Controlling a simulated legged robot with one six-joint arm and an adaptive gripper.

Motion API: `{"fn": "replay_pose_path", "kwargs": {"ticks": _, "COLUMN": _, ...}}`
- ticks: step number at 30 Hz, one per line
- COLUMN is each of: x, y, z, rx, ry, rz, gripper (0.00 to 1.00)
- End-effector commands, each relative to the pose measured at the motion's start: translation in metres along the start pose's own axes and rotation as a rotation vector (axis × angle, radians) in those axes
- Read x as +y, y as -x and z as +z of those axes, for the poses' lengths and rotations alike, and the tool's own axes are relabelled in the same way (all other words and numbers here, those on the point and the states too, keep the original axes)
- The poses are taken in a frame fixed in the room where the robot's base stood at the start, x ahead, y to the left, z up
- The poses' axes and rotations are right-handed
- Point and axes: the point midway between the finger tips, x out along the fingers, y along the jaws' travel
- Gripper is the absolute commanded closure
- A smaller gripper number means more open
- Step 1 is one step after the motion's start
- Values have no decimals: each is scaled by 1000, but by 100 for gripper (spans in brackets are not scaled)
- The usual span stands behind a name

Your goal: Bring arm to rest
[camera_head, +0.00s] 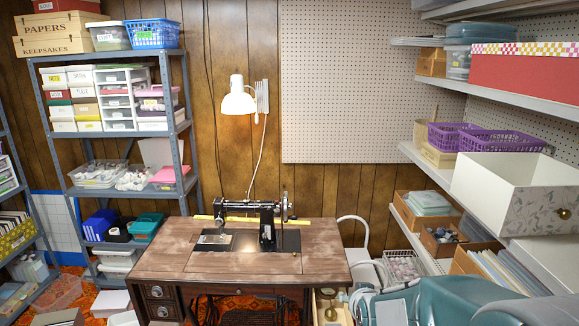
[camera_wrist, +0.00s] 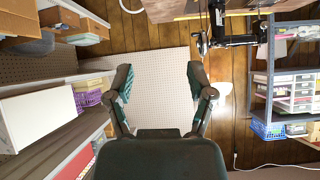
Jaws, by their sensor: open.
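My gripper (camera_wrist: 160,78) is open in the wrist view, with its two dark teal fingers spread apart and nothing between them. Behind the gap is the pegboard, with no contact visible. The wrist view is upside down. In the head view, teal parts of my arm fill the lower right corner, right of the sewing table (camera_head: 170,262), and the fingertips cannot be made out there. A black sewing machine (camera_head: 268,225) stands on the table; it also shows at the top of the wrist view (camera_wrist: 228,41).
Wall shelves at right hold a white floral box (camera_head: 505,190) jutting out, purple baskets (camera_head: 500,142) and a red box (camera_head: 525,75). A grey metal rack (camera_head: 190,100) stands at left. A lit lamp (camera_head: 238,100) and pegboard (camera_head: 345,80) are on the back wall.

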Motion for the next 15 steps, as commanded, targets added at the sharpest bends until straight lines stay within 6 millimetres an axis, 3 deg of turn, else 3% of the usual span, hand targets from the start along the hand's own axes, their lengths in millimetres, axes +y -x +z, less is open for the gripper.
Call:
{"fn": "replay_pose_path", "kwargs": {"ticks": 1, "x": 0, "y": 19, "z": -5, "rx": -14, "ry": 4, "rz": 1, "gripper": 31}}
{"fn": "replay_pose_path", "kwargs": {"ticks": 7, "x": 0, "y": 86, "z": -2, "rx": -117, "ry": 23, "rz": 8, "gripper": 31}}
{"fn": "replay_pose_path", "kwargs": {"ticks": 15, "x": 2, "y": 179, "z": 23, "rx": -257, "ry": 48, "rz": 14, "gripper": 31}}
